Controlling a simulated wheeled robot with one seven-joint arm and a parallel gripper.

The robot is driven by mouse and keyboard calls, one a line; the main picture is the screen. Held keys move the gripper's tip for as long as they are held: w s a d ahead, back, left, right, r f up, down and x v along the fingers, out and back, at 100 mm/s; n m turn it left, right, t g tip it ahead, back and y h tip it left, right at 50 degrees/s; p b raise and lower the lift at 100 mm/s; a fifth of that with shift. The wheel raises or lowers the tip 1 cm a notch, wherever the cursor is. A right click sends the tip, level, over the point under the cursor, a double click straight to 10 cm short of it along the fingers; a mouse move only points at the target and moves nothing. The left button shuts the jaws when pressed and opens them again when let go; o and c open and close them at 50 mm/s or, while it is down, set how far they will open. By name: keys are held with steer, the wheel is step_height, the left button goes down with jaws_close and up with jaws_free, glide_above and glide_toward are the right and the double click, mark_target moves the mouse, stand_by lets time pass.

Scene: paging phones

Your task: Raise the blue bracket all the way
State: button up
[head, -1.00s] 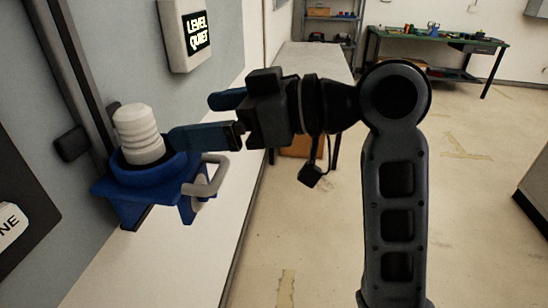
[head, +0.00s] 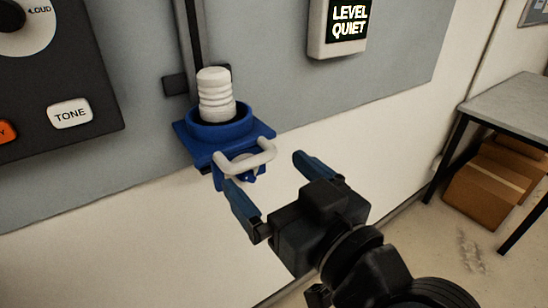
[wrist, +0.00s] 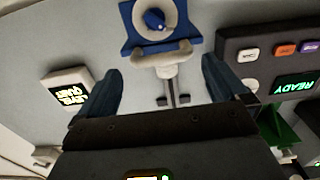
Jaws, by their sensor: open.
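The blue bracket (head: 203,150) sits on a dark vertical rail (head: 187,45) on the grey wall panel. Its ring holds an upright white ribbed cylinder (head: 215,95). A pale U-shaped handle (head: 248,160) sticks out from its front. My gripper (head: 264,172) is open and empty in front of the handle, its two blue fingers spread toward either side of it. In the wrist view the bracket (wrist: 130,42) and handle (wrist: 166,60) show between and beyond the fingertips. I cannot tell whether either finger touches the handle.
A display (head: 345,25) reading LEVEL QUIET is right of the rail. A dark control panel (head: 60,75) with a TONE button (head: 70,113) is at left. In the wrist view, a READY screen (wrist: 297,88) glows green. A table (head: 515,105) with cardboard boxes (head: 490,180) stands right.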

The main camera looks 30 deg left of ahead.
mark_target(257, 164)
steer(key=shift+p+x, duration=0.4)
steer(key=shift+x, duration=2.2)
